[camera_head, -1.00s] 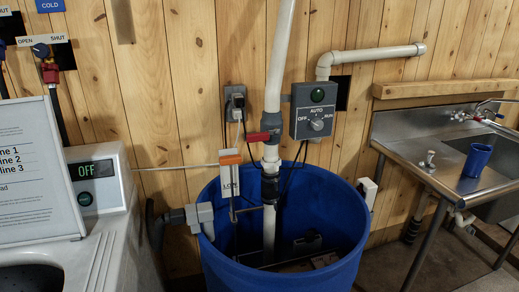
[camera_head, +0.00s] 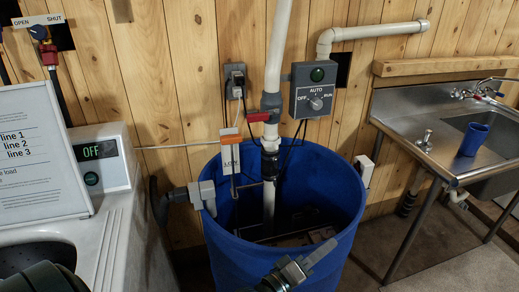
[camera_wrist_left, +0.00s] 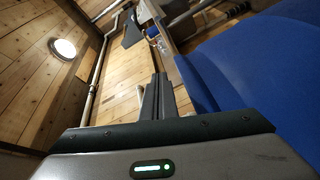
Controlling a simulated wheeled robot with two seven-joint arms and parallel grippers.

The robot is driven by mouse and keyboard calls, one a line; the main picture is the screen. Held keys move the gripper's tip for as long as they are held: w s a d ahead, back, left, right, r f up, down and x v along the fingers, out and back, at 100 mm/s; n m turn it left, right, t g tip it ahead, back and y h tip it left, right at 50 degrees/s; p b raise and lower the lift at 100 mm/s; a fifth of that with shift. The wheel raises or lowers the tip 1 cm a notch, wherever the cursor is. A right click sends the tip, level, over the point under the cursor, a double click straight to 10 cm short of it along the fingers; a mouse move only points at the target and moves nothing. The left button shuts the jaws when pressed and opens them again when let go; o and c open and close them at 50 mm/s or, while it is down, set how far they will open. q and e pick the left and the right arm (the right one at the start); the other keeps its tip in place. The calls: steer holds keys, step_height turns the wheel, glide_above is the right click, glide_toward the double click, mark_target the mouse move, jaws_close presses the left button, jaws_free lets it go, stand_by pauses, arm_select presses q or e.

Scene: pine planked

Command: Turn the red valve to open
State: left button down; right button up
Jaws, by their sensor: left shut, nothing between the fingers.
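The red valve handle (camera_head: 259,117) is on the white vertical pipe, above the blue barrel (camera_head: 343,215). The handle lies sideways across the pipe, reaching out to its left. My left gripper (camera_head: 322,256) is in front of the barrel at the bottom of the head view, below and right of the valve and well apart from it. Its fingers are shut and empty; they also show closed together in the left wrist view (camera_wrist_left: 158,98). I cannot make out the red handle in the wrist view. My right gripper is not in view.
A grey AUTO/OFF/RUN switch box (camera_head: 314,90) is right of the pipe. An orange-topped level gauge (camera_head: 231,152) stands close left of it. A white machine (camera_head: 120,220) with a sign is at left; a steel sink (camera_head: 410,125) is at right. Cables hang near the valve.

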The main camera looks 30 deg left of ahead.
mark_target(264, 115)
arm_select(q)
steer(key=w+a+r+n+t+y, duration=0.3)
steer(key=a+r+n+y, duration=0.25)
steer(key=n, duration=0.35)
steer(key=w+a+r+n+t+y, duration=0.3)
steer(key=w+a+r+n+y, duration=0.15)
steer(key=r+n+y, duration=0.35)
steer(key=a+f+n+g+y, duration=0.2)
steer(key=a+n+g+y, duration=0.6)
steer(key=n, duration=1.1)
steer(key=a+g, duration=0.1)
steer(key=a, duration=0.2)
steer(key=shift+a+f+g, duration=0.2)
steer(key=shift+a+g, duration=0.1)
steer(key=shift+a, duration=0.05)
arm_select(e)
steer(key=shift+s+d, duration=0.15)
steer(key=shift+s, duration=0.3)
arm_select(q)
steer(key=shift+w, duration=0.15)
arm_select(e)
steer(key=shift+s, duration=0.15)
